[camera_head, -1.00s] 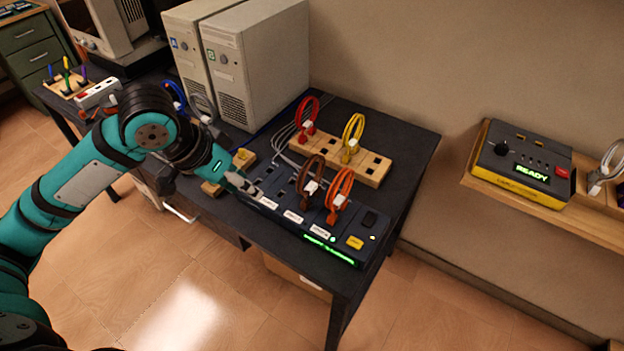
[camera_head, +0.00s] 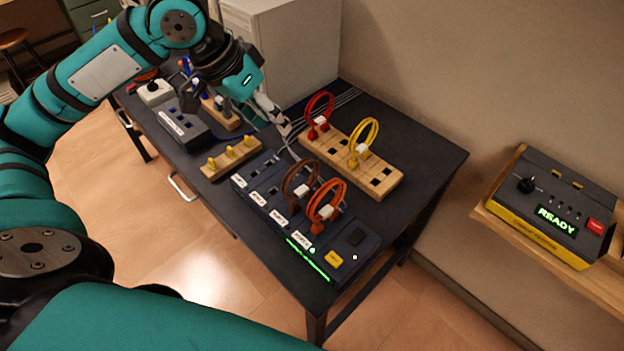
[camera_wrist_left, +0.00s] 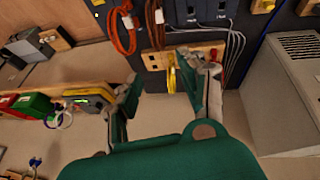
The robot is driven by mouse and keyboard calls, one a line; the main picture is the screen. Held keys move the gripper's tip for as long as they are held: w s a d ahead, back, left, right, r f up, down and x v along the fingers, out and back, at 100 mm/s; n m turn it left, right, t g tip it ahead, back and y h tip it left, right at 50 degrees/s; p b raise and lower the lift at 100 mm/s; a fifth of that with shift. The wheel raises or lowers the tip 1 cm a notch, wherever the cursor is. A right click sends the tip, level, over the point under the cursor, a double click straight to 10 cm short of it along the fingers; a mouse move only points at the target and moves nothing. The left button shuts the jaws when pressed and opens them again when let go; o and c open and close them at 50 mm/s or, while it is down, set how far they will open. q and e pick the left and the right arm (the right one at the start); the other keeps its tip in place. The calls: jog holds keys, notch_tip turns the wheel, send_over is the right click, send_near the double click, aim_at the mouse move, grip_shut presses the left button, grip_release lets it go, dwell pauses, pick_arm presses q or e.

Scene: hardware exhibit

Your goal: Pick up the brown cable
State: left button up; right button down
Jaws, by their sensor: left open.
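The brown cable (camera_head: 286,184) is a coiled loop standing plugged in the dark panel (camera_head: 262,178), just left of the orange cable (camera_head: 341,190). In the left wrist view the brown cable (camera_wrist_left: 154,25) hangs near the top, beside the orange one. My left gripper (camera_head: 279,120) is open and empty, behind the panel, near the left end of the wooden block (camera_head: 345,160). The brown cable is outside its jaws. In the left wrist view, my gripper (camera_wrist_left: 170,85) has a yellow cable (camera_wrist_left: 171,75) showing in the gap between its fingers. My right gripper is out of view.
A red cable (camera_head: 309,108) and a yellow cable (camera_head: 375,132) stand in the wooden block. A small block with yellow plugs (camera_head: 231,157) lies left of the panel. A grey computer case (camera_head: 300,50) stands behind my gripper. The table's right rear corner is clear.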

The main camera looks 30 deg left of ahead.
pick_arm(q)
send_near(306, 159)
notch_tip(306, 159, down, 2)
jog(key=x, duration=0.6)
jog(key=p+x, duration=0.1)
jog(key=x, duration=0.2)
jog(key=shift+w+d, duration=0.25)
jog(key=shift+w, duration=0.1)
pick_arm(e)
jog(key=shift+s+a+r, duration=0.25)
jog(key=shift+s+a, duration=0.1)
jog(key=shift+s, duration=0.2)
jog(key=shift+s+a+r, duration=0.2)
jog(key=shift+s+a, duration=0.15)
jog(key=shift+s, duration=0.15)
pick_arm(q)
jog(key=shift+c, duration=0.9)
grip_shut()
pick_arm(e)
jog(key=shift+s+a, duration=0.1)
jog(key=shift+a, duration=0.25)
